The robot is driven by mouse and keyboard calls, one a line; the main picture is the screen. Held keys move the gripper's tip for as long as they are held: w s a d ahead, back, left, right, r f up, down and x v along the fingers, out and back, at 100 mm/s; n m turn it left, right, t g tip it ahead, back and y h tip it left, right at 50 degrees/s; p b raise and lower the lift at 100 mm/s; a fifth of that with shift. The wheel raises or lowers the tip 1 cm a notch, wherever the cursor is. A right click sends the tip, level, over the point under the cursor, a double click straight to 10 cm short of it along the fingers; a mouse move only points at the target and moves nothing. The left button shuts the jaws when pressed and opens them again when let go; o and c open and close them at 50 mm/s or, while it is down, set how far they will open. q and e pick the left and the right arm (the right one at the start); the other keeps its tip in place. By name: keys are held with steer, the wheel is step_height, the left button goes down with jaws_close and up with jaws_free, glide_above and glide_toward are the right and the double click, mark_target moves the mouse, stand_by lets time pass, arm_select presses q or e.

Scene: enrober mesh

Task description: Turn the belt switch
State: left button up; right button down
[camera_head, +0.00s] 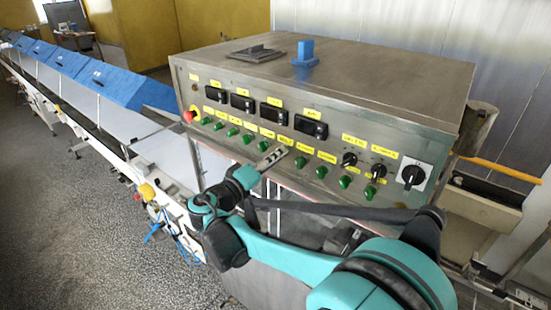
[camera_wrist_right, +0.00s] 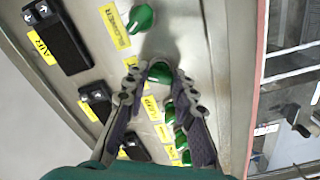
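The control panel (camera_head: 230,115) on the front of a steel cabinet has a row of small green knobs, such as this green knob (camera_head: 300,162). I cannot tell from the labels which is the belt switch. My right gripper (camera_head: 276,157) is at the middle of this row. In the right wrist view its two fingers (camera_wrist_right: 157,80) are apart, one on each side of a green knob (camera_wrist_right: 160,72). I cannot tell whether they touch it. In the head view the gripper hides this knob. My left gripper is in neither view.
Neighbouring green knobs (camera_wrist_right: 140,18) are close by. Black displays (camera_head: 310,127) sit above the row. Black rotary switches (camera_head: 413,175) are at the right and a red button (camera_head: 189,116) at the left end. A conveyor (camera_head: 130,123) with blue covers runs off left.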

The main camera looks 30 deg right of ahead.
steer(key=shift+f, duration=0.1)
steer(key=n+b, duration=0.3)
steer(key=n, duration=0.8)
steer(key=shift+n, duration=0.3)
stand_by(0.6)
steer(key=c, duration=1.2)
jaws_free()
